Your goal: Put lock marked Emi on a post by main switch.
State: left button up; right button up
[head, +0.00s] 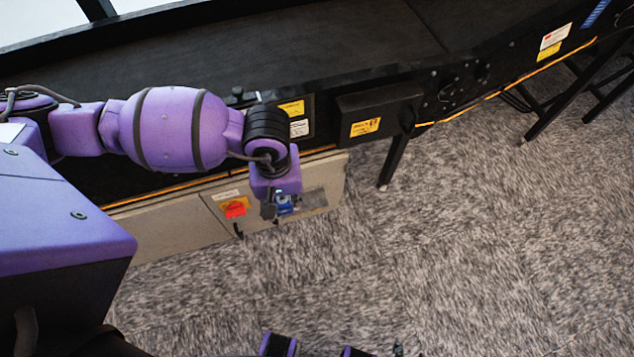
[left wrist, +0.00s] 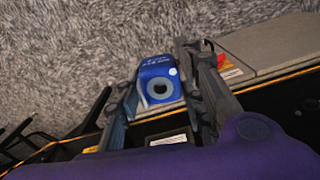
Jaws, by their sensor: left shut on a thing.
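My left gripper (head: 283,207) is shut on a blue lock (head: 288,203), in front of the grey cabinet's right part. In the left wrist view the blue lock (left wrist: 155,70) sits between the two dark fingers of the left gripper (left wrist: 158,85). It has pale lettering, too small to read, and a round grey ring on its near face. The main switch (head: 236,208), red on a yellow plate, is on the cabinet front, left of the gripper and apart from it. I cannot make out any post clearly.
The grey cabinet (head: 170,230) hangs below the black conveyor (head: 260,55). A black box (head: 380,105) with a yellow label juts out to the right, above a black leg (head: 393,162). An orange cord runs along the conveyor's edge.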

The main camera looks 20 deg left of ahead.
pick_arm(q)
jog(key=w+f+n+b, duration=0.6)
jog(key=f+b, duration=0.3)
jog(key=f, duration=0.1)
jog(key=w+f+n+b, duration=0.7)
jog(key=f+b, duration=0.2)
jog(key=f, duration=0.1)
jog(key=w+f+n+b, duration=0.6)
jog(key=f+b, duration=0.3)
jog(key=f, duration=0.1)
jog(key=shift+w+d+f+n+b, duration=0.15)
jog(key=shift+f+n+b, duration=0.2)
jog(key=shift+f+n, duration=0.05)
jog(key=shift+f+b, duration=1.2)
jog(key=shift+f, duration=0.55)
pick_arm(e)
notch_tip(320, 180, down, 29)
jog(key=s+d+g, duration=0.1)
jog(key=shift+s+g, duration=0.3)
jog(key=shift+s, duration=0.1)
pick_arm(q)
jog(key=shift+f, duration=0.1)
jog(key=shift+s+f, duration=0.2)
jog(key=shift+f, duration=0.1)
